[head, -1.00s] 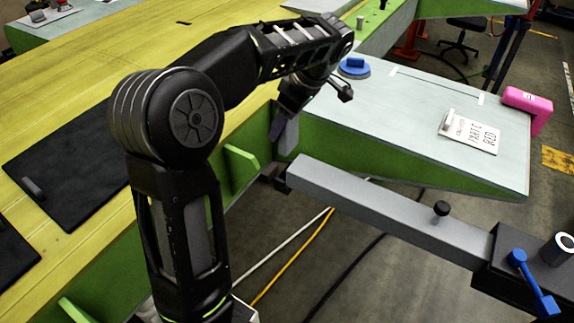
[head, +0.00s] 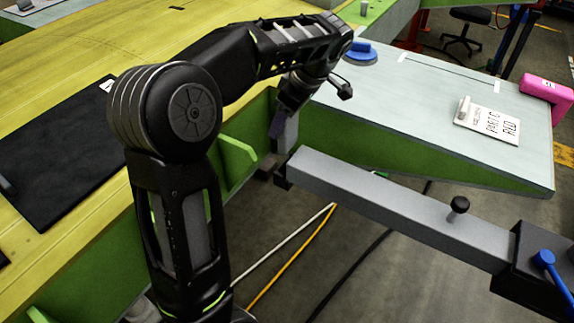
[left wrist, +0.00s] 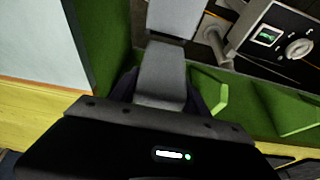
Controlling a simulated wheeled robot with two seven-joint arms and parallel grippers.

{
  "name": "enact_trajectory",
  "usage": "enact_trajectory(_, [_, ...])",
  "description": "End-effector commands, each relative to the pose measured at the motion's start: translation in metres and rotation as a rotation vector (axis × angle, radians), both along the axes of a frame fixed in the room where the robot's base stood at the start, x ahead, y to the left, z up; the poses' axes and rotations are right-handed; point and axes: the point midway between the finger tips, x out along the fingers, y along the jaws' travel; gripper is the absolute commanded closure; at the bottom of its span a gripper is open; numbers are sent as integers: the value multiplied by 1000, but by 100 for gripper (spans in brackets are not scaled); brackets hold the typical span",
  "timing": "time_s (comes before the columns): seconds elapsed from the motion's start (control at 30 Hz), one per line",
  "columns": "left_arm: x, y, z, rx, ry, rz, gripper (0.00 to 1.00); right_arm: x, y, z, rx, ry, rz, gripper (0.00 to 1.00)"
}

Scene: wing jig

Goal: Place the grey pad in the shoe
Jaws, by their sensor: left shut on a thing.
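My left arm comes in from the left in the head view, and its gripper (head: 277,124) points down beside the green panel edge. It is shut on the grey pad (left wrist: 162,72), which shows between the dark fingers in the left wrist view. A grey upright piece at the fingers in the head view looks like the same pad (head: 290,132). A grey beam (head: 380,200) with a dark end cap lies just below and right of the gripper. I cannot clearly make out the shoe or whether the pad touches anything. My right gripper is not in view.
Dark mats (head: 60,160) lie on the yellow surface at left. Cables cross the floor below the beam.

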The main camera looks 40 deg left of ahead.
Motion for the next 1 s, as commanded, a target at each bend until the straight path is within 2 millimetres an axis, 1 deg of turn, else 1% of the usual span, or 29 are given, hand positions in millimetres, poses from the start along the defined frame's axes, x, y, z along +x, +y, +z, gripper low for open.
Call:
enact_trajectory(0.03, [-1, 0, -10, 0, 3, 0, 88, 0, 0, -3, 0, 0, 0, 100])
enact_trajectory(0.1, [-1, 0, -22, 0, 4, 0, 88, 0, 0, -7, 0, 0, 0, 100])
enact_trajectory(0.17, [-1, 0, -31, 0, 6, -2, 88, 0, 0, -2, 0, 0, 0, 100])
enact_trajectory(0.2, [-1, 0, -38, 0, 5, -1, 88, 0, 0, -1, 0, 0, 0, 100])
enact_trajectory(0.3, [0, 0, -51, 1, 3, -1, 88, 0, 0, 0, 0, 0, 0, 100])
enact_trajectory(0.4, [0, 0, -56, 0, 0, -1, 88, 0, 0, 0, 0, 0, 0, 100])
enact_trajectory(0.67, [0, 0, -57, 0, 0, -1, 88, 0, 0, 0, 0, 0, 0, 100])
enact_trajectory(0.77, [-1, 0, -66, 0, 4, -1, 88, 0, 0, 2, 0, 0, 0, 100])
enact_trajectory(0.9, [0, 0, -85, 1, 4, -2, 88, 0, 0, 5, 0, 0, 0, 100])
enact_trajectory(1.0, [0, 0, -93, 0, 2, -1, 88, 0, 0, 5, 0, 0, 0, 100])
